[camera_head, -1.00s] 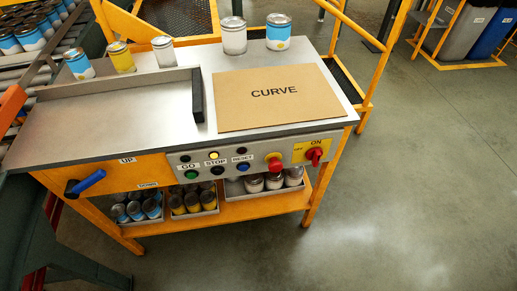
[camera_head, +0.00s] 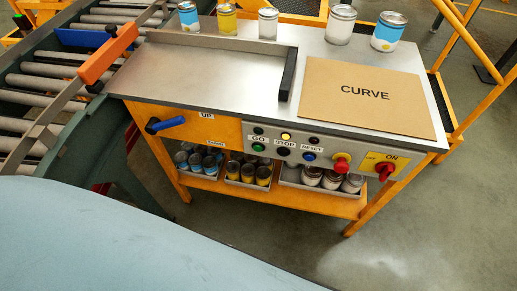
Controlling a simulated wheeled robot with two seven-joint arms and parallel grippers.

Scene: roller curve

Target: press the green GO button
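The green GO button (camera_head: 258,147) is on the front panel (camera_head: 322,149) of a metal-topped orange cart, left of the STOP button (camera_head: 283,151) and the blue RESET button (camera_head: 309,156). The GO button looks unobstructed. The lamp (camera_head: 285,136) above STOP glows yellow; the lamps above GO and RESET look dark. Neither of my grippers is in view.
A red mushroom button (camera_head: 341,162) and a red ON switch (camera_head: 385,170) are at the panel's right. A blue lever (camera_head: 166,125) is at the left. Several cans (camera_head: 340,25) line the tabletop's back. A roller conveyor (camera_head: 50,86) is at left.

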